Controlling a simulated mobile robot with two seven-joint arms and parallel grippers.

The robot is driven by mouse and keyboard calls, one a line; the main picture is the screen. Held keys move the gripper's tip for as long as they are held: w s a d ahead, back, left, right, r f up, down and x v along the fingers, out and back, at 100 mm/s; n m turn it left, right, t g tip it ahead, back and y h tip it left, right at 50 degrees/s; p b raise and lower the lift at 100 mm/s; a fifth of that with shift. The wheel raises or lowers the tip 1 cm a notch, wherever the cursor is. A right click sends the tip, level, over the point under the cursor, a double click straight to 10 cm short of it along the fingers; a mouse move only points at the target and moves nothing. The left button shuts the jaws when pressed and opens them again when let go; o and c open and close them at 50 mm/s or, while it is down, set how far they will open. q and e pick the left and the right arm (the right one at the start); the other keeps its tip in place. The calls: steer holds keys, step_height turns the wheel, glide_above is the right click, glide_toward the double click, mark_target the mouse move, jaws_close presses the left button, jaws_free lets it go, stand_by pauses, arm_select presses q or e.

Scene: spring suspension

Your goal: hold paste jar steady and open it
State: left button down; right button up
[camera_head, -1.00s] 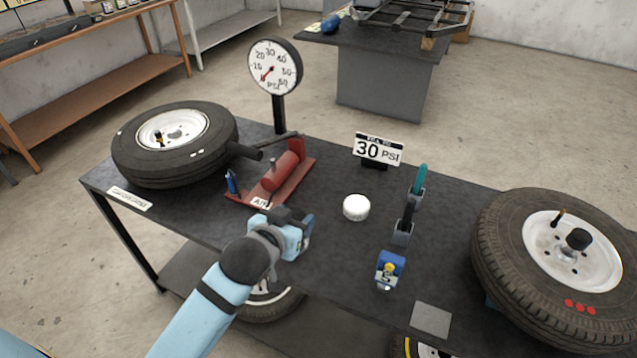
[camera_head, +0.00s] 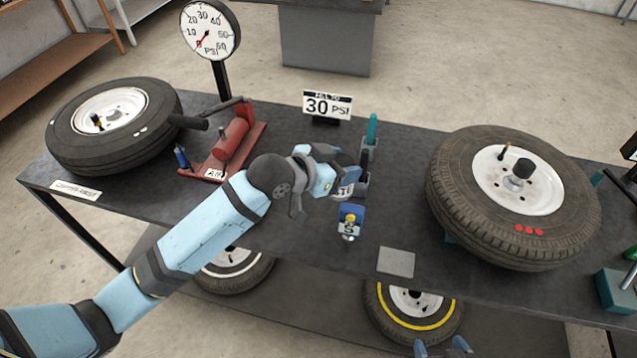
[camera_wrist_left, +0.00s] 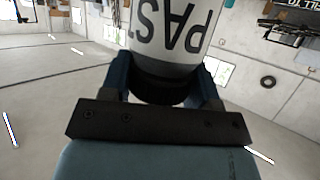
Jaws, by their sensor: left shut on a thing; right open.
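The paste jar (camera_head: 343,189) is mostly hidden behind my left gripper in the head view; a bit of its pale, lettered side shows. In the left wrist view the jar (camera_wrist_left: 172,40) is white with large dark letters, upside down in that picture, and sits between the fingers. My left gripper (camera_head: 335,178) is shut on the jar, and its fingers (camera_wrist_left: 160,85) stand on both sides of it. My right gripper (camera_head: 443,347) shows only as light blue tips at the bottom edge, open and apart from the jar.
A teal-handled tool in a holder (camera_head: 370,135) and a blue item (camera_head: 350,220) stand close to the jar. A 30 PSI sign (camera_head: 327,104) is behind. Tyres lie left (camera_head: 70,150) and right (camera_head: 450,190). A grey square (camera_head: 396,262) lies near the front edge.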

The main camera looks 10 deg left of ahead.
arm_select(q)
steer(key=w+a+b, duration=0.2)
steer(key=a+b, duration=0.6)
steer(key=a, duration=0.1)
steer(key=shift+n, duration=0.3)
steer(key=shift+s+a+f+b, duration=0.1)
steer(key=shift+f+b, duration=0.05)
steer(key=shift+f, duration=2.95)
steer(key=shift+s+a+f+b, duration=0.1)
steer(key=shift+f+b, duration=0.1)
steer(key=shift+f, duration=2.85)
steer(key=shift+s+a+f+b, duration=0.1)
steer(key=shift+f+b, duration=0.05)
steer(key=shift+f, duration=2.95)
steer(key=shift+f, duration=0.1)
steer(key=shift+c, duration=1.8)
jaws_free()
